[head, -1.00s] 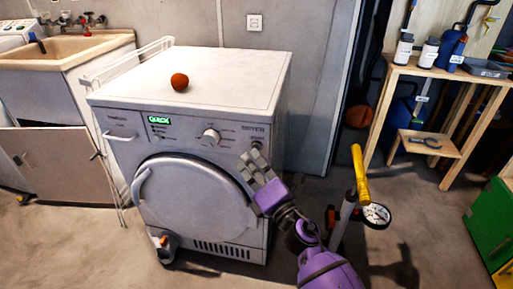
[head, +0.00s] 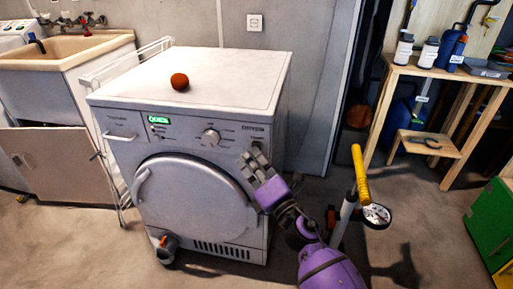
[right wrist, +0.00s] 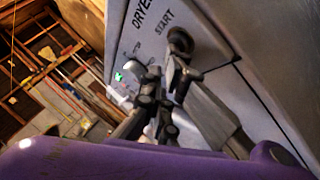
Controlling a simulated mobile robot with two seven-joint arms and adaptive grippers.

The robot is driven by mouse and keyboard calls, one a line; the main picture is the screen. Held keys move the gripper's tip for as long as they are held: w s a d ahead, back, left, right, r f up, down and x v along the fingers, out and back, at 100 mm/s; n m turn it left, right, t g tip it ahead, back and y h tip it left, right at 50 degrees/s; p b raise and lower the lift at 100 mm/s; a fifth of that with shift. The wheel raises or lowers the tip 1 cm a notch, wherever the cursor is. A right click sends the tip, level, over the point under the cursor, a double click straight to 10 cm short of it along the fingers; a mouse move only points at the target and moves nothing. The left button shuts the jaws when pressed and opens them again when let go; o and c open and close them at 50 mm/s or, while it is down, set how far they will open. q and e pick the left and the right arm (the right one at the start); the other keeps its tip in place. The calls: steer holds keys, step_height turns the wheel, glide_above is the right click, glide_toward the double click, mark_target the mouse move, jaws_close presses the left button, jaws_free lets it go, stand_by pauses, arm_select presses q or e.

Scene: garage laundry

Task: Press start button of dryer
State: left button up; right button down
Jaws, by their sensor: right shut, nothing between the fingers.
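The white dryer (head: 215,100) stands in the middle of the head view, with its round door (head: 190,200) shut and a green-lit display (head: 156,120) and a knob (head: 211,137) on its panel. My right gripper (head: 250,158) is at the panel's right end, its fingers shut and empty. In the right wrist view the dark round start button (right wrist: 181,40) shows beside the word START, under DRYER. My right fingertips (right wrist: 165,75) are just below the button in that picture; whether they touch it I cannot tell. In the head view the gripper largely hides the button. My left gripper is out of view.
An orange-red ball (head: 180,81) lies on the dryer top. A pump with a yellow handle (head: 360,175) and gauge (head: 376,215) stands right of my right arm. A sink (head: 65,50) is at left, a wooden shelf (head: 440,80) and green box (head: 490,225) at right.

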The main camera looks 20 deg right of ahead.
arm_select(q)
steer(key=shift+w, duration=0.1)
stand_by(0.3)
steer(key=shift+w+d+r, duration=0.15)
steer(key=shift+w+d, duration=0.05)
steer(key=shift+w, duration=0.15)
arm_select(e)
steer(key=shift+s+a, duration=0.4)
steer(key=shift+s, duration=0.25)
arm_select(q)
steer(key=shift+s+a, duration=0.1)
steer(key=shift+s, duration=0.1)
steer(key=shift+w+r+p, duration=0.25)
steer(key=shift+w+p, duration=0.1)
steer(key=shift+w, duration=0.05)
arm_select(e)
steer(key=shift+s+a, duration=0.7)
steer(key=shift+s, duration=0.35)
steer(key=shift+s+a, duration=0.7)
steer(key=shift+s, duration=0.3)
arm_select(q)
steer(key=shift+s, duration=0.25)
